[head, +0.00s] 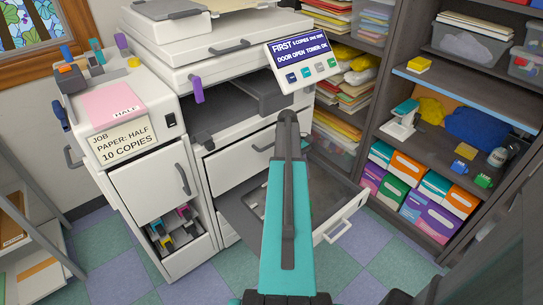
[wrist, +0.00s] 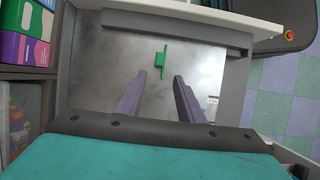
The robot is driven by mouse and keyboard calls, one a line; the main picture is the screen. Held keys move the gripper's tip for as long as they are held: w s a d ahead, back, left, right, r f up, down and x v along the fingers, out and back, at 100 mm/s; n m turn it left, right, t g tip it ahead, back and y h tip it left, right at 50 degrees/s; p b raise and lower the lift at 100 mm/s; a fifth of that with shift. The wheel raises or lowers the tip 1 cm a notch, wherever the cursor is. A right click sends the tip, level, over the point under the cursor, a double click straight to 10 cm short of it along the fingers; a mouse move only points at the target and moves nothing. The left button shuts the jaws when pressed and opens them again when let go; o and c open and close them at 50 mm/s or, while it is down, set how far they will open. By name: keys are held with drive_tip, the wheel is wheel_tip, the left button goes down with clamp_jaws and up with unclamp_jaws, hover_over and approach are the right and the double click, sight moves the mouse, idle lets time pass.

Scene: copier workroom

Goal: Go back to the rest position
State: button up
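In the wrist view my gripper (wrist: 158,82) is open, its two purple fingers apart with nothing between them. It is over the pulled-out paper drawer (wrist: 90,72), which holds no paper that I can see. A small green guide (wrist: 162,60) stands on the drawer floor beyond the fingertips. In the head view my teal arm reaches up the middle and hides the gripper. The open drawer (head: 340,226) shows on both sides of the arm.
Shelves with colored packs (head: 425,180) stand at right.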

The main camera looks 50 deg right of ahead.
drive_tip(key=shift+n, duration=0.5)
drive_tip(key=w+a+f, duration=0.2)
drive_tip(key=a, duration=0.2)
drive_tip(key=w+a+f+p, duration=0.1)
drive_tip(key=w+a+f, duration=0.1)
drive_tip(key=a, duration=0.3)
drive_tip(key=w+a+f, duration=0.3)
drive_tip(key=a, duration=0.1)
drive_tip(key=shift+w+a+f, duration=0.1)
drive_tip(key=shift+a+f, duration=0.05)
drive_tip(key=shift+a, duration=0.15)
drive_tip(key=w+a+f+p, duration=0.1)
drive_tip(key=a+f, duration=0.1)
drive_tip(key=a, duration=0.4)
drive_tip(key=w+a+f+n, duration=0.1)
drive_tip(key=a+f, duration=0.2)
drive_tip(key=a, duration=0.2)
drive_tip(key=w+a+f+p, duration=0.1)
drive_tip(key=a+f, duration=0.1)
drive_tip(key=a, duration=0.4)
drive_tip(key=s+a+f, duration=0.2)
drive_tip(key=s+a, duration=0.2)
drive_tip(key=a, duration=0.5)
drive_tip(key=s+a+f+p, duration=0.1)
drive_tip(key=s+a+f, duration=0.1)
drive_tip(key=s+a, duration=0.3)
drive_tip(key=s+a+f+n+g+h+p, duration=0.1)
drive_tip(key=s+a, duration=0.4)
drive_tip(key=a, duration=0.8)
drive_tip(key=shift+x, duration=0.8)
